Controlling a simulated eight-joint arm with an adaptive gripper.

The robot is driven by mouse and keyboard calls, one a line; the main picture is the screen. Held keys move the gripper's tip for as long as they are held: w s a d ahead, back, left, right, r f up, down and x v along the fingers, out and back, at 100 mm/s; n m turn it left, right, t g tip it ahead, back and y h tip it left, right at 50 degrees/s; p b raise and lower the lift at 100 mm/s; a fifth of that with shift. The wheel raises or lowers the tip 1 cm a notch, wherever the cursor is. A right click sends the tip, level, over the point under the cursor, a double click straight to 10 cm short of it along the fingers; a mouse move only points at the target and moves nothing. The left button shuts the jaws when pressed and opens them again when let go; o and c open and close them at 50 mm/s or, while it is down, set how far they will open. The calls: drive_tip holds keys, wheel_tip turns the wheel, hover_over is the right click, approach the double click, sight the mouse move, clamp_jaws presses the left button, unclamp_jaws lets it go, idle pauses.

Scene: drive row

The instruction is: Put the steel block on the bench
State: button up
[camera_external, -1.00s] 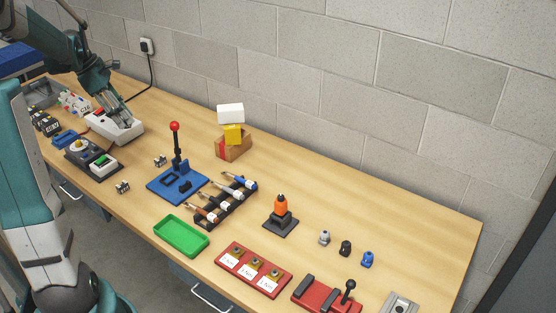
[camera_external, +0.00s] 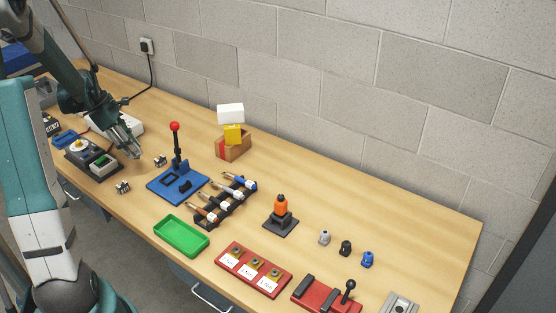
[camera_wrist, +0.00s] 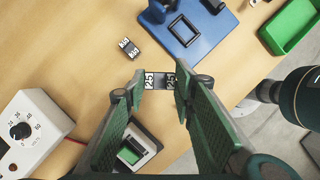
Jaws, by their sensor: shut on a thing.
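My gripper (camera_external: 132,151) is over the bench (camera_external: 330,190), between the white box and the blue fixture. In the wrist view my gripper (camera_wrist: 158,82) is shut on a small steel block (camera_wrist: 158,76) with black-and-white "25" faces. The fingers mostly hide this block in the external view. A second small block (camera_wrist: 129,48) with similar marks lies on the bench; it also shows in the external view (camera_external: 160,161). A third small block (camera_external: 122,187) lies near the front edge. The held block's height above the bench is hard to tell.
A blue fixture (camera_external: 178,184) with a red-knobbed lever stands right of my gripper. A grey device (camera_external: 96,160) with a green display is at the left, and a white box with a dial (camera_wrist: 34,130) is behind it. A green tray (camera_external: 181,236) lies at the front.

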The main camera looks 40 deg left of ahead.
drive_tip(key=shift+f+b, duration=0.35)
drive_tip(key=shift+f, duration=2.8)
drive_tip(key=shift+f, duration=1.85)
drive_tip(key=shift+f+b, duration=0.15)
drive_tip(key=shift+b, duration=0.15)
drive_tip(key=o, duration=1)
